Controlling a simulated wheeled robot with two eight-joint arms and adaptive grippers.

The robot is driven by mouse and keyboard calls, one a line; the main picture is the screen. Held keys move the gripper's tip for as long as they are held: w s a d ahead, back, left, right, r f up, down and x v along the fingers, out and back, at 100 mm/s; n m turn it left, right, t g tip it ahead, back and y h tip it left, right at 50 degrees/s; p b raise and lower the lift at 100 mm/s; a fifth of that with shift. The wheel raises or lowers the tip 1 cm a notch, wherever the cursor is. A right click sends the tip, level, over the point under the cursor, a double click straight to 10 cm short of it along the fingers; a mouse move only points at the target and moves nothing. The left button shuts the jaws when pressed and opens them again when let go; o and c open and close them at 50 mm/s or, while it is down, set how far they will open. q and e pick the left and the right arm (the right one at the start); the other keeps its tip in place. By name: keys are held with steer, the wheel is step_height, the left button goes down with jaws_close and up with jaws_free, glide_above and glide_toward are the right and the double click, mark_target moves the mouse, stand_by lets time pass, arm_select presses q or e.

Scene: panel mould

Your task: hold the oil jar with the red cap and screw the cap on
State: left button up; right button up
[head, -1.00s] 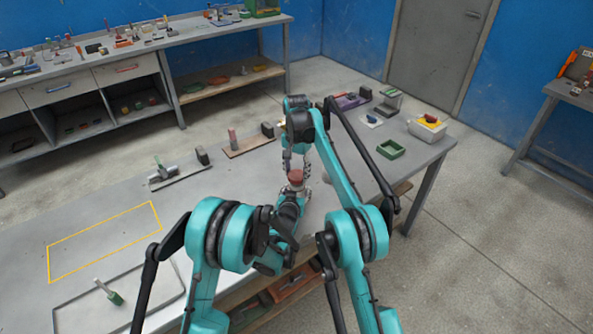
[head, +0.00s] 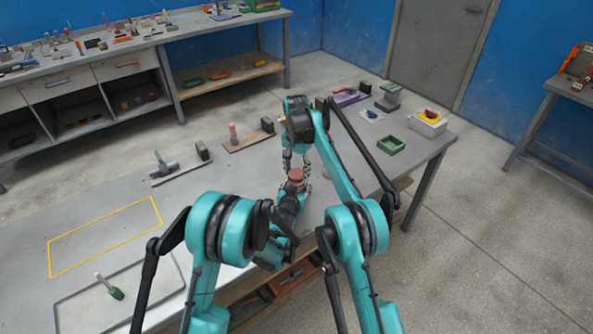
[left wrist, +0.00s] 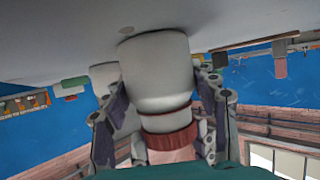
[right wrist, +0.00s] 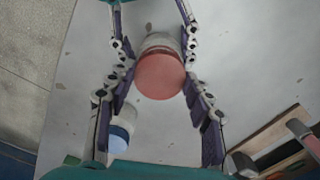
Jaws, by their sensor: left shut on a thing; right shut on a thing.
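The oil jar is white and round (left wrist: 155,75), with a red cap (left wrist: 170,138) at its neck. The cap sits against the neck; I cannot tell how tight it is. My left gripper (left wrist: 160,110) is shut on the jar, a finger on each side. In the head view the red cap (head: 296,174) is on top of the upright jar, with the jar's body mostly hidden. My right gripper (right wrist: 157,95) comes from above and has its fingers on both sides of the cap's round top (right wrist: 160,76), shut on it.
A second white jar with a pale blue top (right wrist: 118,138) stands close by. A yellow outlined area (head: 105,238) is empty.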

steer(key=shift+f, duration=0.6)
steer(key=m, duration=1.6)
steer(key=shift+w, duration=0.1)
steer(key=m, duration=0.6)
steer(key=shift+m, duration=0.4)
steer(key=o, duration=0.7)
steer(key=shift+c, duration=0.2)
